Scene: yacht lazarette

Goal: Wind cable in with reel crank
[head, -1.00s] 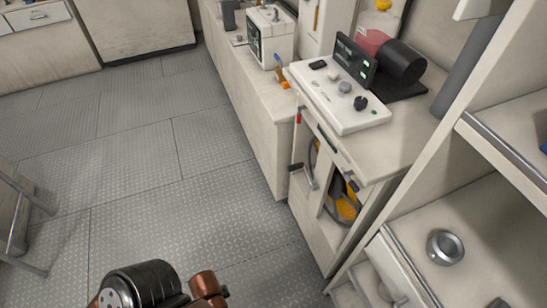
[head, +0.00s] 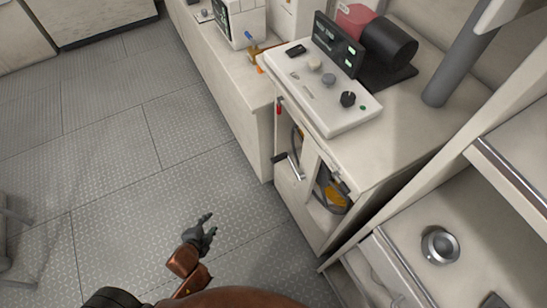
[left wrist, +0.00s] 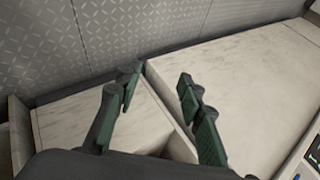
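The reel crank (head: 294,168), a metal arm with a dark handle, sticks out from the front of the pale cabinet in the head view. Beside it, a dark and yellow-orange reel (head: 333,192) shows partly through the cabinet's opening; the panel edge hides the rest. The cable's run is too small to make out. My left gripper (head: 207,228) is over the floor, left of and nearer than the crank, apart from it. In the left wrist view (left wrist: 158,84) its green-padded fingers are spread with nothing between them. My right gripper is not in view.
A control panel (head: 330,88) with knobs and a dark screen tops the cabinet. A red lever (head: 279,106) is on its front. Shelves with a round metal fitting (head: 440,245) stand at right.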

